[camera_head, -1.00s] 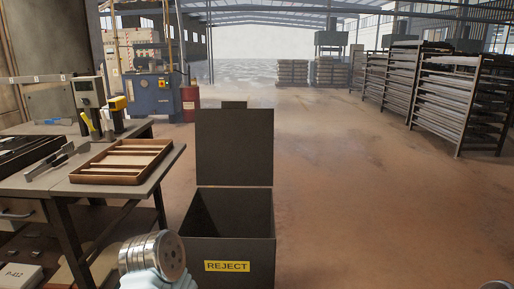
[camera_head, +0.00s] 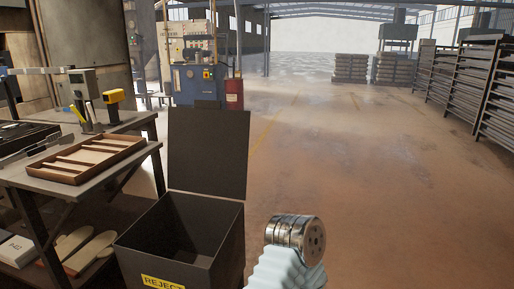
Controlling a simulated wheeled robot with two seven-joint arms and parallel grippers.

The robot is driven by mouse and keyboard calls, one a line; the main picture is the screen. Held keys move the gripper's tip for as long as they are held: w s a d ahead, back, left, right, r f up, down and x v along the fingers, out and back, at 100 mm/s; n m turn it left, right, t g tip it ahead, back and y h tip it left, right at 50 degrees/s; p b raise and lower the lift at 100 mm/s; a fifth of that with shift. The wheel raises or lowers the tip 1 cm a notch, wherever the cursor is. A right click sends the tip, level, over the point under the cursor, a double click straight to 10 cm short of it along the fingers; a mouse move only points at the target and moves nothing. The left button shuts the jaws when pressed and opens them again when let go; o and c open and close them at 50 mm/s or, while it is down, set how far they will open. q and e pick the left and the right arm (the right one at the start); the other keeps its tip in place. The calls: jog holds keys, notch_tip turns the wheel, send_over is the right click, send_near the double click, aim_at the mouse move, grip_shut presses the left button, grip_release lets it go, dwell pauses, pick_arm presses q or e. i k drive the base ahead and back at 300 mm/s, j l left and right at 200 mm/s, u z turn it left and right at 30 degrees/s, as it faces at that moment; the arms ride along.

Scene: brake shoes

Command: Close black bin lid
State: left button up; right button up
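The black bin (camera_head: 225,262) stands on the floor at lower centre-left with a yellow REJECT label, partly cut by the bottom edge. Its lid (camera_head: 208,152) is open and stands up, leaning slightly, along the bin's far edge. The visible inside looks dark and empty, with part of the bottom hidden by the front wall. One of my arms shows a metal wrist end (camera_head: 290,236) with a pale sleeve, just right of the bin and apart from the lid. No gripper fingers show in this view.
A workbench with a wooden tray (camera_head: 62,176) and tools stands close to the left of the bin. A blue machine (camera_head: 190,85) and a red drum (camera_head: 234,95) stand behind. Open floor lies to the right, with racks (camera_head: 480,80) beyond.

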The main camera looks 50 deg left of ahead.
aim_at(208, 143)
jog(key=i+u, duration=0.2)
jog(key=i, duration=0.2)
jog(key=i+l+u, duration=0.2)
jog(key=i, duration=0.15)
jog(key=i+l+u, duration=0.25)
jog(key=i, duration=0.15)
jog(key=i+u, duration=0.25)
jog(key=u, duration=0.2)
jog(key=i+u, duration=0.25)
jog(key=u, duration=0.2)
jog(key=i+l+u, duration=0.15)
jog(key=u, duration=0.3)
jog(key=i+l+u, duration=0.2)
jog(key=u, duration=0.25)
jog(key=i+l+u, duration=0.2)
jog(key=u, duration=0.25)
jog(key=i+l+u, duration=0.1)
jog(key=l+u, duration=0.35)
